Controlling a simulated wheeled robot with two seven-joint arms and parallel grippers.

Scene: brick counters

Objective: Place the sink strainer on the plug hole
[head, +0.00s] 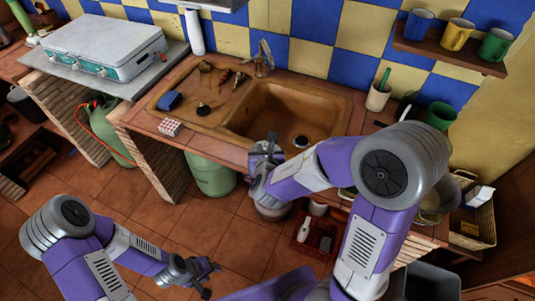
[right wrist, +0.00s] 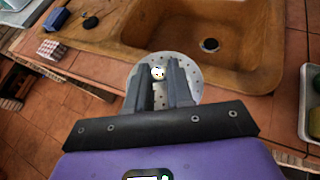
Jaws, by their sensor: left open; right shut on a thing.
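My right gripper (head: 268,148) is shut on the sink strainer (right wrist: 192,66), a pale perforated disc with a small knob between the fingertips. In the right wrist view the gripper (right wrist: 162,78) holds it in front of the sink's near edge. In the head view I cannot make the strainer out clearly. The plug hole (head: 300,142) is a dark round opening in the floor of the brown sink (head: 255,118); it also shows in the right wrist view (right wrist: 209,45), beyond the strainer and apart from it. My left gripper (head: 203,278) is open and empty, low over the tiled floor.
A blue sponge (head: 169,100), a black round piece (head: 203,109) and a red-white box (head: 170,127) lie left of the basin. The tap (head: 263,58) stands behind. A cup with a green brush (head: 378,95) stands right of the sink. A green gas bottle (head: 210,175) is below.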

